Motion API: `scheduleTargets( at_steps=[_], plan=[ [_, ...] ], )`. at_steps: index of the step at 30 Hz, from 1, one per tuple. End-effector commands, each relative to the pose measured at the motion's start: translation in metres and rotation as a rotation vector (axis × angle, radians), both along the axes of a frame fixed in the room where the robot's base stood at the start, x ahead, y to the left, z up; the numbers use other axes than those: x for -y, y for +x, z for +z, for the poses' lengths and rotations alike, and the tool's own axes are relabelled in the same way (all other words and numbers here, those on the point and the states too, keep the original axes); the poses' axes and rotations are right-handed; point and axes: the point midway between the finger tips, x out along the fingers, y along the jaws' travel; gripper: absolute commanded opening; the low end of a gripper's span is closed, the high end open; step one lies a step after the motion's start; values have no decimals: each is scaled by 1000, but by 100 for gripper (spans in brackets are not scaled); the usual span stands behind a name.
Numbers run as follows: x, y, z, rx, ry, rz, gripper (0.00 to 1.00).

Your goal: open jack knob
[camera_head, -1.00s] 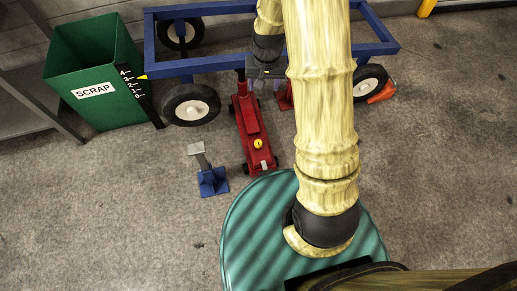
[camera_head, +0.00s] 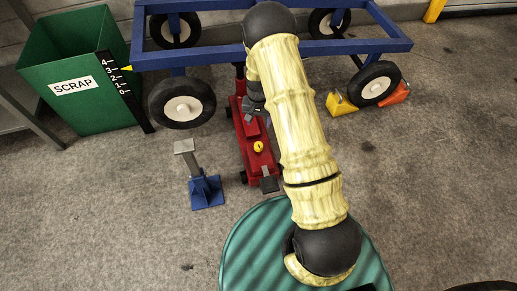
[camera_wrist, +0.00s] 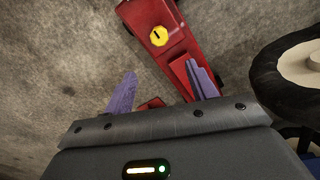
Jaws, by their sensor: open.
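The red floor jack (camera_head: 262,164) lies on the floor with its far end under the blue cart frame. The yellow round jack knob (camera_head: 258,147) sits on top of its near part and has a dark mark across it. In the wrist view the knob (camera_wrist: 159,36) shows clearly at the top, on the red jack body (camera_wrist: 176,50). My gripper (camera_wrist: 163,87) has its two purple fingers spread apart with nothing held between them. The knob is beyond the fingertips and not touched. In the head view my gripper is partly hidden by my arm, above the jack's middle.
The blue cart frame (camera_head: 200,57) on black wheels (camera_head: 183,103) stands behind the jack. A blue stand (camera_head: 206,192) is left of the jack. A green scrap bin (camera_head: 70,50) stands at far left. Yellow (camera_head: 341,104) and orange (camera_head: 394,94) chocks flank the right wheel.

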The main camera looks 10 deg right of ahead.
Motion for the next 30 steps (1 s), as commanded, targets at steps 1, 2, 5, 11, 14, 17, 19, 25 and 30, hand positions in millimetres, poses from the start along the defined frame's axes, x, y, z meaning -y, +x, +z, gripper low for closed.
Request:
scheduleTargets(
  at_steps=[1, 2, 5, 11, 14, 17, 19, 25, 30],
  plan=[
    [0, 0, 1, 0, 0, 0, 57],
    [0, 0, 2, 0, 0, 0, 57],
    [0, 0, 2, 0, 0, 0, 57],
    [0, 0, -6, -1, -1, 0, 57],
    [0, -1, -17, -2, 0, 0, 57],
    [0, -1, -33, -2, 0, 0, 57],
    [0, 0, -46, -1, -1, 0, 57],
    [0, -1, -81, -1, -1, 1, 57],
    [0, -1, -112, -1, -1, 1, 57]
  ],
)
